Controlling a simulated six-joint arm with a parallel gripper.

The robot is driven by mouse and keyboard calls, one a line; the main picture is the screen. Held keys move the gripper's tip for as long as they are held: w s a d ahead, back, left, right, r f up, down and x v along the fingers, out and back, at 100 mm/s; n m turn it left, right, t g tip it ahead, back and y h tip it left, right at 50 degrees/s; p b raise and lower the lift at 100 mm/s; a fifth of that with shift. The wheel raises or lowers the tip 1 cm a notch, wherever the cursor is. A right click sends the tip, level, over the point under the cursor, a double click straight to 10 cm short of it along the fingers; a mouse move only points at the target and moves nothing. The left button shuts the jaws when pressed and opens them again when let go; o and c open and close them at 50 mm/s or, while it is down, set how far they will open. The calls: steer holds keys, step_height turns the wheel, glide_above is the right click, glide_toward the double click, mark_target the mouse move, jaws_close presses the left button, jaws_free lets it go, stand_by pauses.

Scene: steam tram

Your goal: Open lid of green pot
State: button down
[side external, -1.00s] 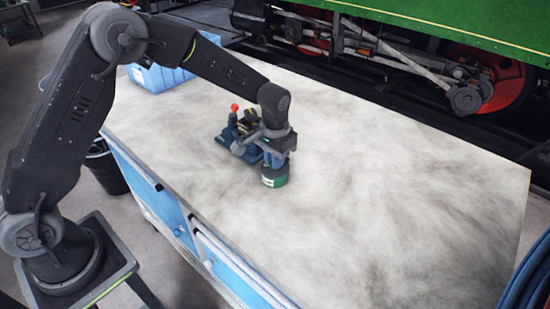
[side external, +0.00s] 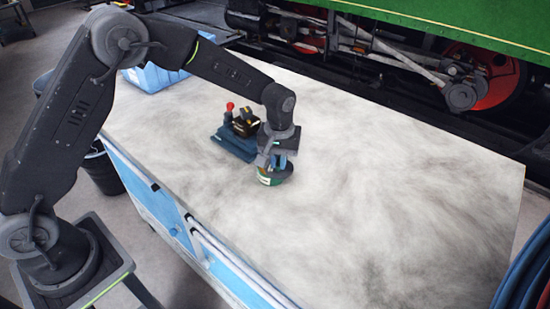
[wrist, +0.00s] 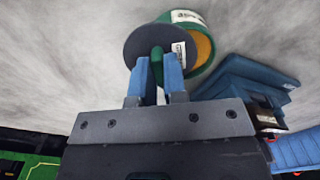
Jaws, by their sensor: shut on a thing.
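The green pot (side external: 277,178) stands on the workbench under my gripper (side external: 275,160), which hides much of it in the side view. In the wrist view the pot (wrist: 198,24) shows a white label and part of its yellow-orange inside. Its round dark grey lid (wrist: 137,42) has a green handle (wrist: 158,62) and lies off to the left of the opening, covering part of it in the picture. The blue jaws of my gripper (wrist: 158,78) are shut on the handle. I cannot tell whether the lid still touches the rim.
A blue vise (side external: 234,143) with a red-tipped handle stands just left of my gripper. A light blue crate (side external: 155,76) is at the bench's far left corner. The right half of the bench (side external: 410,190) is clear.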

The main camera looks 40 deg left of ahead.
steer(key=n, duration=0.2)
steer(key=d+n, duration=0.1)
steer(key=shift+w+n, duration=0.4)
steer(key=n, duration=0.1)
steer(key=w+n, duration=0.1)
steer(key=shift+d+n, duration=0.3)
steer(key=shift+n, duration=0.1)
steer(key=n, duration=0.1)
steer(key=w+n, duration=0.1)
steer(key=n, duration=0.1)
steer(key=shift+d, duration=0.2)
steer(key=shift+w+n, duration=0.25)
steer(key=shift+n, duration=0.6)
steer(key=shift+w+n, duration=0.25)
steer(key=shift+n, duration=0.6)
steer(key=c, duration=1.2)
jaws_free()
steer(key=shift+o, duration=0.2)
